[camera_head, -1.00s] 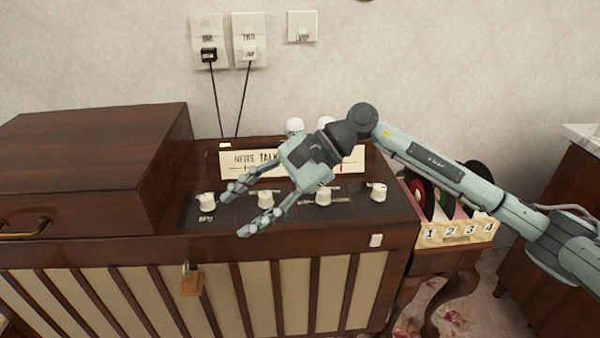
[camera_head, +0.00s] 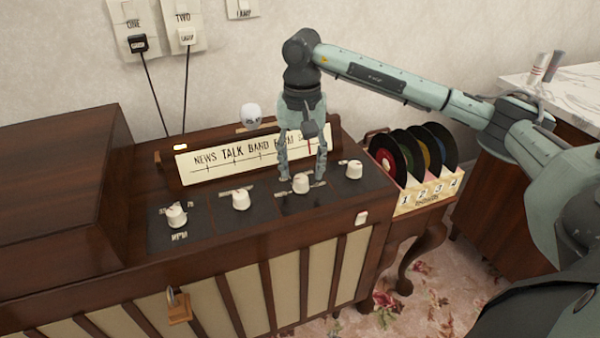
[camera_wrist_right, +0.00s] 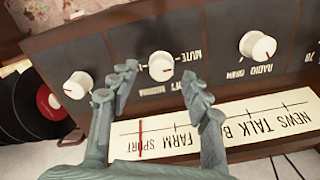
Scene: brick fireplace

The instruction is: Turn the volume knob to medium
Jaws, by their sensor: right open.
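The volume knob (camera_head: 301,184) is a small white round knob, third from the left on the dark panel of the wooden radio cabinet. In the right wrist view this knob (camera_wrist_right: 161,66) has labels around it; one reads MUTE, and the others are too small to read surely. My right gripper (camera_head: 302,177) points down at it with fingers spread. In the right wrist view the fingertips of the gripper (camera_wrist_right: 160,79) stand on either side of the knob, with gaps showing, so it is not clamped. My left gripper is not in view.
Other white knobs (camera_head: 240,200) sit on the same panel, one close at the right (camera_head: 354,170). A tilted station dial plate (camera_head: 245,150) stands just behind. A numbered record rack (camera_head: 425,195) is at the right. A wooden lid box (camera_head: 60,190) rises at the left.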

